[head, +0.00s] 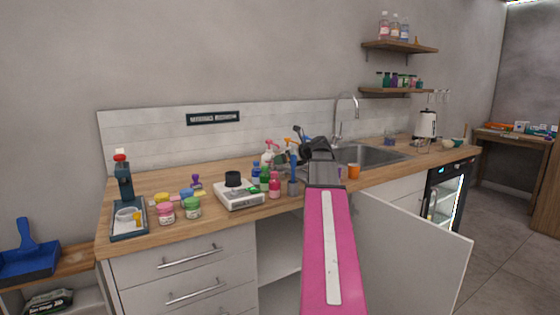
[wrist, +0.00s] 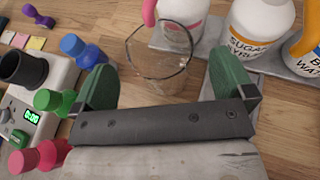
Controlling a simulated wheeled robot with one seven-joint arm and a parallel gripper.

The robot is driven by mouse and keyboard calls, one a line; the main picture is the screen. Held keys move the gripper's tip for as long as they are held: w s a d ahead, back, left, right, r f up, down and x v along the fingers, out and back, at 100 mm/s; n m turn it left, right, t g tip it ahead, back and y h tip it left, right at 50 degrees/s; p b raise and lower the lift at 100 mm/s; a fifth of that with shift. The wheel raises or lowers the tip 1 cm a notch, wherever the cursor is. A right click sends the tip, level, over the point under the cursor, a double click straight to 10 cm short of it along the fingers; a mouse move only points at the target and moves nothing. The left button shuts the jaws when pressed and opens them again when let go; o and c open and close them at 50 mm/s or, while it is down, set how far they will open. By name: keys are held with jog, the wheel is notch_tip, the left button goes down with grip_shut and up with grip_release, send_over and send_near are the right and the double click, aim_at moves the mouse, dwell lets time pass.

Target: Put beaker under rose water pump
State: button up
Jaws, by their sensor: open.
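A clear glass beaker (wrist: 158,68) stands upright on the wooden counter in the wrist view, ahead of and between the two green fingers of my gripper (wrist: 167,68). The fingers are open, with a gap on each side of the beaker. Just behind the beaker is a white bottle (wrist: 182,32) with a pink pump on a grey base; its label is mostly cut off, so I cannot read it. In the head view my gripper (head: 313,145) is over the counter near the sink, and the beaker cannot be made out there.
A sugar syrup bottle (wrist: 258,35) and an orange-pump bottle (wrist: 308,45) stand right of the beaker. A scale (head: 240,194) and small coloured bottles (head: 274,185) lie left. The sink (head: 365,156) is behind right. A cabinet door (head: 410,245) hangs open below.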

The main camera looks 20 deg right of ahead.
jog(key=v, duration=0.8)
jog(key=shift+f, duration=0.1)
